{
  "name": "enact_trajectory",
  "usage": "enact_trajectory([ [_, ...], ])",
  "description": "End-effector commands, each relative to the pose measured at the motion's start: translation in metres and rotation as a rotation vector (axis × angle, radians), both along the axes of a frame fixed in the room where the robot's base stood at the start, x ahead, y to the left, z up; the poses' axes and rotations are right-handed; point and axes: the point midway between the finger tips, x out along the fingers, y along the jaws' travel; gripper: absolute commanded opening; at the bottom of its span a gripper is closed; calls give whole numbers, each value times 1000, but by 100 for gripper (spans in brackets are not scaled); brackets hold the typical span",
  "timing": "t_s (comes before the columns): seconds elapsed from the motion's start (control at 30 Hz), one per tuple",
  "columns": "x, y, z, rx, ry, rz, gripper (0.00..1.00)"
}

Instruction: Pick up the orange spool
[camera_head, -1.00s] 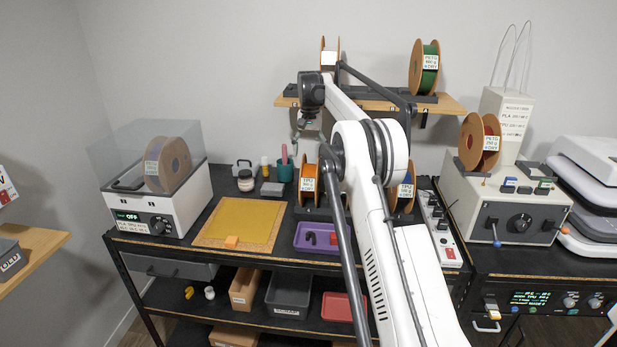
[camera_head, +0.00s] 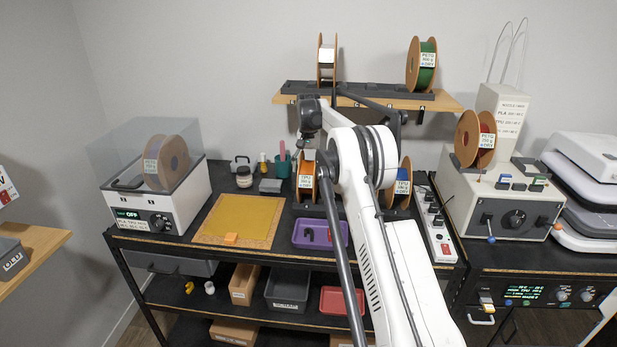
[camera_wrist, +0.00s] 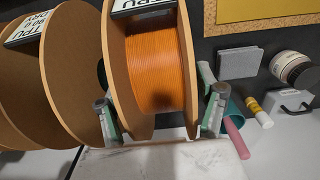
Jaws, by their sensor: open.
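The orange spool (camera_wrist: 158,70) has tan cardboard flanges and a white TPU label. It stands upright on the bench, left of a second TPU spool in the head view, where the orange spool (camera_head: 306,180) is partly hidden by my arm. My gripper (camera_wrist: 160,112) is open in the wrist view. One finger is beside each flange of the orange spool, which lies between them. I cannot tell whether the fingers touch it. In the head view my gripper is mostly hidden beside my wrist.
The second TPU spool (camera_wrist: 45,70) stands close beside one finger; it has blue filament in the head view (camera_head: 403,188). Near the other finger are a teal cup (camera_head: 284,168) with a pink stick, a grey block (camera_wrist: 238,64) and a jar (camera_wrist: 292,68). A shelf (camera_head: 440,103) hangs above.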

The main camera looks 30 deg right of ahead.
Motion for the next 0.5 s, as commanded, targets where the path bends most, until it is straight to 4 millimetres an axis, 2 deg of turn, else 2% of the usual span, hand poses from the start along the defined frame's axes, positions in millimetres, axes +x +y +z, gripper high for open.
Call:
enact_trajectory([
  [0.17,0,0,0,0,0,0,70],
  [0.5,0,0,0,0,0,0,24],
])
